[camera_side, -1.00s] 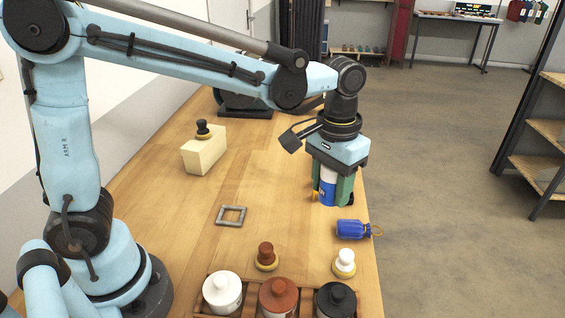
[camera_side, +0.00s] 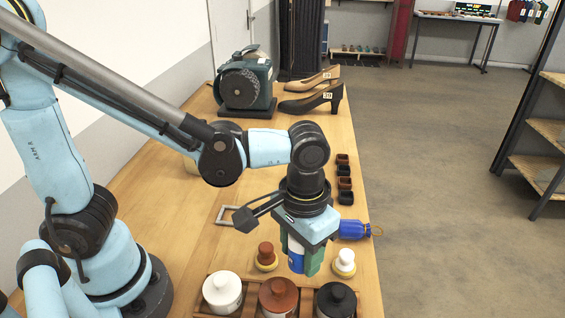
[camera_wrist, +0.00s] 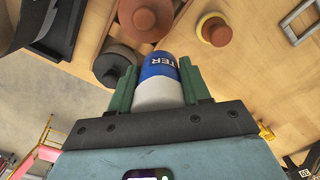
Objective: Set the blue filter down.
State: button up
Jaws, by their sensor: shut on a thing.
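The blue filter is a small cylinder with a blue band, white parts and the letters "TER" showing in the wrist view (camera_wrist: 158,72). My gripper (camera_side: 304,264) is shut on it, with a green finger on either side. In the side view the filter (camera_side: 295,260) shows partly between the fingers, pointing down over the near part of the wooden table (camera_side: 150,205). It appears between the brown-knobbed and white-knobbed brushes in that view. I cannot tell how far its lower end is from the table.
A rack holds white (camera_side: 222,290), brown (camera_side: 278,296) and black (camera_side: 336,298) lidded jars just nearer. A brown-knobbed brush (camera_side: 266,256), a white-knobbed brush (camera_side: 344,262) and a blue pouch (camera_side: 353,230) stand close by. A grey frame (camera_side: 224,214) lies behind, partly hidden.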

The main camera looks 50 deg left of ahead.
jog(key=w+a+f, duration=0.2)
jog(key=w+f, duration=0.1)
jog(key=w, duration=0.1)
jog(key=shift+a, duration=0.4)
jog(key=shift+f, duration=1.95)
jog(key=shift+f, duration=0.15)
jog(key=o, duration=1.1)
